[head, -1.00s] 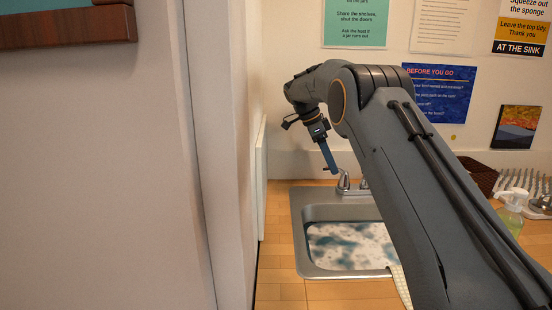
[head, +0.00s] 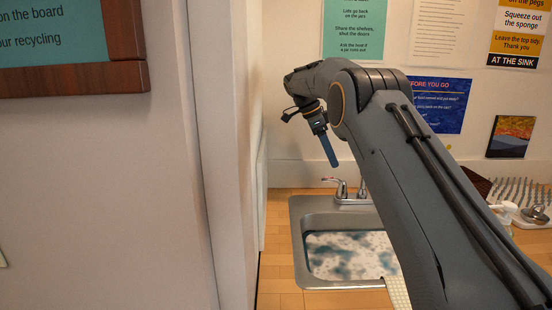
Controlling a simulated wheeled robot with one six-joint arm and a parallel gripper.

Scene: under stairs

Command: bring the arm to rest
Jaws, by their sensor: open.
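My arm (head: 420,175) reaches up from the lower right of the head view and bends over at the top, with its wrist hanging down on the left. My gripper (head: 333,162) points down in front of the wall, above and behind the sink in the picture. Its blue fingers are seen nearly edge-on, so the gap between them is hard to see. Nothing shows held in it.
A steel sink (head: 298,235) with foamy water and a faucet (head: 341,188) is set in the wooden counter (head: 275,270). A white wall edge (head: 205,150) stands close on the left. A dish rack (head: 520,190) and a pump bottle (head: 504,208) are at right.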

